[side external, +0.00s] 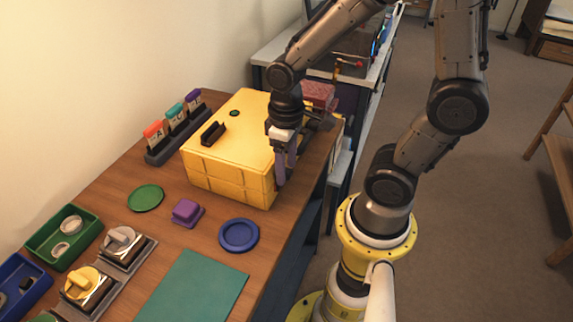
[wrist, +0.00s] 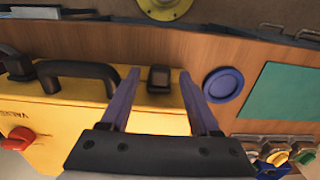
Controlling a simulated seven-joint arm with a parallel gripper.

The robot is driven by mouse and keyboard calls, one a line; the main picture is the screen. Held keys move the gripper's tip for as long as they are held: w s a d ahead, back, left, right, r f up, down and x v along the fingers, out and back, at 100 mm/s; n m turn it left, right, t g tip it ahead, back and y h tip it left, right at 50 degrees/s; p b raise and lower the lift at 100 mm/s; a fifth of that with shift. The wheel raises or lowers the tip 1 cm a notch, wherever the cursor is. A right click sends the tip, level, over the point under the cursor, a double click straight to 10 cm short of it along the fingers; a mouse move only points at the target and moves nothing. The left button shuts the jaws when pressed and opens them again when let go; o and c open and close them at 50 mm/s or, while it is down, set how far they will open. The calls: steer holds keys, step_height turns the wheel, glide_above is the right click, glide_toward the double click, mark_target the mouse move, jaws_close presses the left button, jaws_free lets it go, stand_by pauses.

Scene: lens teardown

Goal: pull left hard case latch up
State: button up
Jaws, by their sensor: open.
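The yellow hard case (side external: 225,160) stands on the wooden table, its lid shut. In the wrist view, its black handle (wrist: 85,70) is on the side face. One small dark latch (wrist: 158,80) is to the right of the handle and another dark latch (wrist: 20,70) is at the left edge. My gripper (side external: 286,168) points down at the case's right side. Its fingers (wrist: 158,73) are open, one on each side of the latch nearest the blue disc, with gaps. Whether the fingertips reach the latch's depth is unclear. The arm and fingers hide the latches in the side view.
A blue disc (side external: 239,235), a green disc (side external: 145,198) and a purple block (side external: 186,212) lie near the case. A teal mat (side external: 192,290) is toward the front. The table edge is close to my gripper.

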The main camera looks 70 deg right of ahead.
steer(key=shift+f, duration=0.1)
jaws_close()
stand_by(0.3)
stand_by(1.1)
